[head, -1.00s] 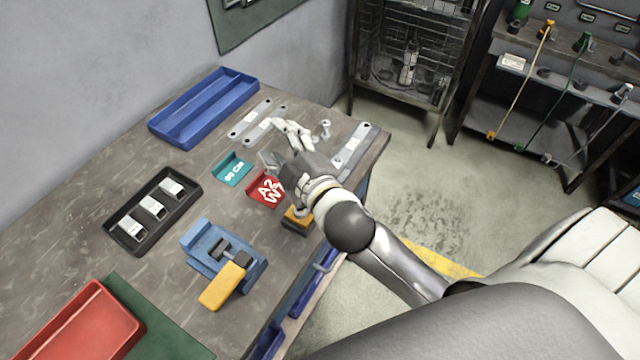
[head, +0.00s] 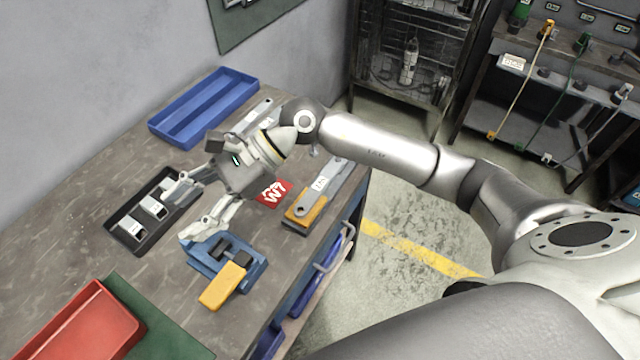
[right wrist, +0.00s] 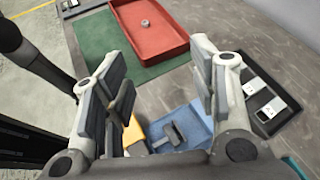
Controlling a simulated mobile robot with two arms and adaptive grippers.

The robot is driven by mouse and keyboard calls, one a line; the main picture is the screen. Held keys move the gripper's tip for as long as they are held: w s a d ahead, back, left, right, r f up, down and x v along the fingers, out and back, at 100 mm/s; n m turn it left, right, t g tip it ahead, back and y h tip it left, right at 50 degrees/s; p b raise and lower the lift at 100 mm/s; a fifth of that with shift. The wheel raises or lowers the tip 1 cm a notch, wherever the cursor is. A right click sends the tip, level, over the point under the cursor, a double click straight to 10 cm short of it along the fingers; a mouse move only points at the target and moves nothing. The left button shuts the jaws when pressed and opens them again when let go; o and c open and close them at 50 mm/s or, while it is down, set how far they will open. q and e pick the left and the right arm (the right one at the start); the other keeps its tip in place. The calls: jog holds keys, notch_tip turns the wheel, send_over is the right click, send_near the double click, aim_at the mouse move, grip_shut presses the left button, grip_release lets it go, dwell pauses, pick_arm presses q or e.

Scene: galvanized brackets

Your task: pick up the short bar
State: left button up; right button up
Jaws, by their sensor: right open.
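Two flat galvanized bars lie beside the blue tray at the back; one bar (head: 256,113) shows in the head view, and the other is partly covered by my arm. A longer-looking labelled bar (head: 323,183) lies near the right table edge, its near end by a yellow block (head: 303,213). I cannot tell for certain which is the short bar. My right gripper (head: 188,212) is open and empty, above the table between the black tray and the blue clamp fixture, away from all the bars. It also shows open in the right wrist view (right wrist: 163,95). My left gripper is not in view.
A blue tray (head: 158,126) stands at the back. A blue fixture (head: 198,258) with a yellow handle (head: 222,287), a red bin (head: 75,350) and a red bracket (head: 273,193) are on the table. The left table area is clear.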

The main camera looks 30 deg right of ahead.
jog(key=w+d+f+n+h, duration=0.2)
jog(key=w+d+f+h, duration=0.1)
jog(key=d+f+h, duration=0.3)
jog(key=n+h+p, duration=0.1)
jog(key=n+h, duration=0.1)
jog(key=h, duration=0.5)
send_over(319, 184)
jog(key=f, duration=0.4)
jog(key=shift+s+a+f, duration=0.3)
jog(key=shift+a+f, duration=0.05)
jog(key=shift+f, duration=0.05)
jog(key=f+p, duration=0.2)
jog(key=f, duration=0.1)
jog(key=f+p, duration=0.1)
jog(key=f, duration=0.1)
jog(key=shift+w+d+f, duration=0.1)
jog(key=shift+w+d, duration=0.1)
jog(key=shift+d, duration=0.1)
jog(key=shift+f, duration=0.35)
jog(key=shift+c, duration=0.4)
grip_shut()
jog(key=shift+r, duration=0.15)
